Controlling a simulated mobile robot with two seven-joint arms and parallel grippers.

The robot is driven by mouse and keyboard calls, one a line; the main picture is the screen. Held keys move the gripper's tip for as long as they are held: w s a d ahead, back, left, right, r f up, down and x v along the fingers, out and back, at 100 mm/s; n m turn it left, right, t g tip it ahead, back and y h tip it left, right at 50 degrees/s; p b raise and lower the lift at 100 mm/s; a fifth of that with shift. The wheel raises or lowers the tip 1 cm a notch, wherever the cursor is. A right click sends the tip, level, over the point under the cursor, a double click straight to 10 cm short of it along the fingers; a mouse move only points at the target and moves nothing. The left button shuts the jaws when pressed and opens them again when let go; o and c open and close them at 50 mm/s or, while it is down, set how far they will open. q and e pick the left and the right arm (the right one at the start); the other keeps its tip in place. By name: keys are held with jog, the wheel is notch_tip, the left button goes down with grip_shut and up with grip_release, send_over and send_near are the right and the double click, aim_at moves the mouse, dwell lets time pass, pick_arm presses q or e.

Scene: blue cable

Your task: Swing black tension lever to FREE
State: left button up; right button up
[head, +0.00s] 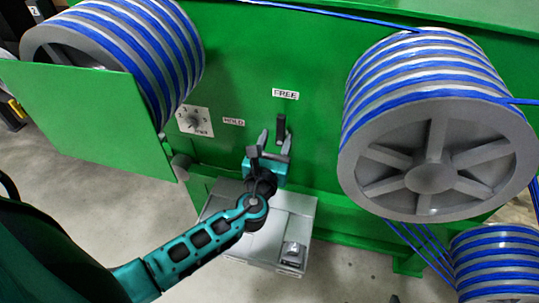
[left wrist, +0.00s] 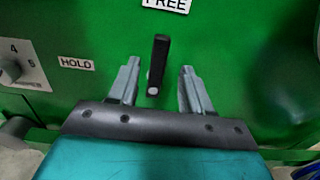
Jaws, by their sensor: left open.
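The black tension lever (head: 281,128) stands upright on the green machine panel, its upper end pointing toward the FREE label (head: 285,94). The HOLD label (head: 233,121) is to its left. In the left wrist view the lever (left wrist: 159,56) shows between the two fingers, under the partly cut-off FREE label (left wrist: 166,4), with HOLD (left wrist: 76,63) at left. My left gripper (head: 275,142) is open, with one finger on each side of the lever's lower part and visible gaps on both sides. I cannot tell how far the fingertips are from the panel. My right gripper is not in view.
A numbered dial (head: 194,122) is left of HOLD. Large reels of blue cable stand at the right (head: 436,130) and upper left (head: 115,45), with a smaller reel (head: 497,262) at lower right. A grey box (head: 300,213) is below my gripper. The panel around the lever is clear.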

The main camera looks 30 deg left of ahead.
pick_arm(q)
jog(key=v, duration=0.6)
jog(key=shift+s, duration=0.15)
jog(key=s+d+f+n+g+h, duration=0.1)
jog(key=s+f+n+g+h, duration=0.1)
jog(key=n, duration=0.8)
jog(key=s+d+f+n+g+h+p, duration=0.1)
jog(key=s+f+n, duration=0.3)
jog(key=n, duration=0.6)
jog(key=s+d+f+n+g+h+p, duration=0.1)
jog(key=s+d+f+n+g+h, duration=0.1)
jog(key=s+n, duration=0.4)
jog(key=f+n+g+h, duration=0.1)
jog(key=n, duration=0.3)
jog(key=shift+f+n+g, duration=0.3)
jog(key=shift+n+g, duration=0.1)
jog(key=shift+s, duration=0.1)
